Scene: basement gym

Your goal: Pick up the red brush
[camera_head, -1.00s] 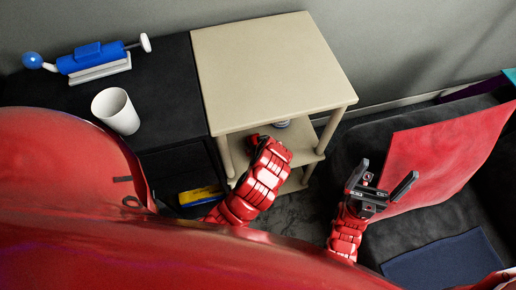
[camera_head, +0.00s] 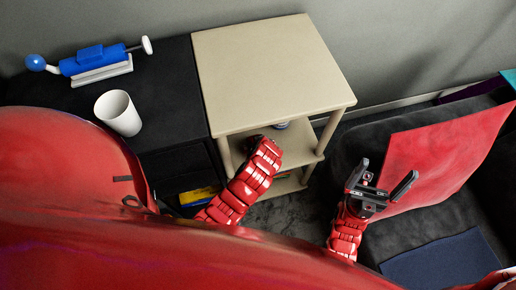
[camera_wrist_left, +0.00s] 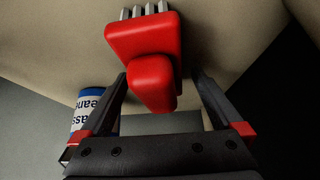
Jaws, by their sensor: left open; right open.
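The red brush (camera_wrist_left: 150,55) shows in the left wrist view, with pale bristles at the top of the picture and a stubby red handle below. My left gripper (camera_wrist_left: 160,80) is open, with one dark finger on each side of the handle. I cannot tell whether either finger touches it. In the head view my left arm reaches under the top of the beige table (camera_head: 265,60). This top hides the brush and the left gripper there. My right gripper (camera_head: 380,185) is open and empty in front of a red panel.
A blue and white can (camera_wrist_left: 90,110) labelled in part "eane" stands near the left finger. The table's top and legs surround my left arm closely. A dark cabinet to the left bears a white cup (camera_head: 118,112) and a blue device (camera_head: 95,60).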

